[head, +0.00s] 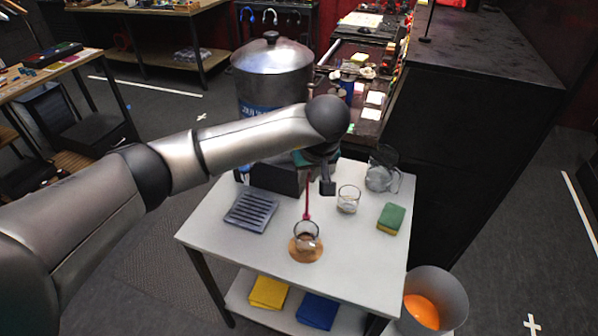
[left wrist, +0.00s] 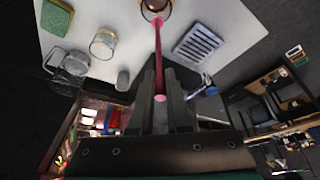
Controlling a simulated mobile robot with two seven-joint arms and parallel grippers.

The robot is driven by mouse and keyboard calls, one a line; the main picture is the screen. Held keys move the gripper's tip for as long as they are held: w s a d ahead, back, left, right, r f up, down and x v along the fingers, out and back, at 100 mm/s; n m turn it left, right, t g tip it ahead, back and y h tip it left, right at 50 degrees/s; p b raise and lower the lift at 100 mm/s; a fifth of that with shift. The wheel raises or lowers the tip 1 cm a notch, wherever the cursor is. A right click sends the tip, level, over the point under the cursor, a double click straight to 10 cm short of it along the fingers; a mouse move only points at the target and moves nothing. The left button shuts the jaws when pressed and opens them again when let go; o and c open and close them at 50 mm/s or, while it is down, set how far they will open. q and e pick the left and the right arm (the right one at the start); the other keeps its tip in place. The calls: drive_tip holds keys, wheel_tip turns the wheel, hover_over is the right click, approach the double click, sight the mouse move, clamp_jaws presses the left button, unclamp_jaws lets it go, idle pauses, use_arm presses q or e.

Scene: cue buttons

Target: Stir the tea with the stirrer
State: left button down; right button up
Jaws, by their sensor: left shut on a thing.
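My left gripper (head: 318,182) is above the white cart, shut on a thin red stirrer (head: 307,196). In the left wrist view the stirrer (left wrist: 158,55) runs between the two fingers (left wrist: 160,90). It points down, and its far end meets the glass cup (head: 307,235) at the mouth. I cannot tell how deep the tip is. The cup stands upright on a round wooden coaster (head: 298,253). It also shows at the top edge of the left wrist view (left wrist: 157,8), partly cut off. Tea is hard to make out. My right gripper is not in view.
On the cart top (head: 352,250) are a grey slotted tray (head: 251,211), a second glass (head: 348,199), a glass pitcher (head: 380,177) and a green-yellow sponge (head: 391,219). A large metal urn (head: 272,75) stands behind. A grey bin (head: 450,302) is at front right.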

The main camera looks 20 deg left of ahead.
sight(307, 213)
use_arm(q)
drive_tip(key=shift+w+f+b, duration=0.1)
drive_tip(key=shift+f+b, duration=0.35)
drive_tip(key=shift+f, duration=0.4)
drive_tip(key=shift+f+b, duration=1.05)
drive_tip(key=shift+f, duration=0.6)
wheel_tip(307, 213, down, 3)
drive_tip(key=b, duration=0.3)
drive_tip(key=shift+f, duration=0.2)
drive_tip(key=shift+f+b, duration=2)
drive_tip(key=shift+f, duration=0.3)
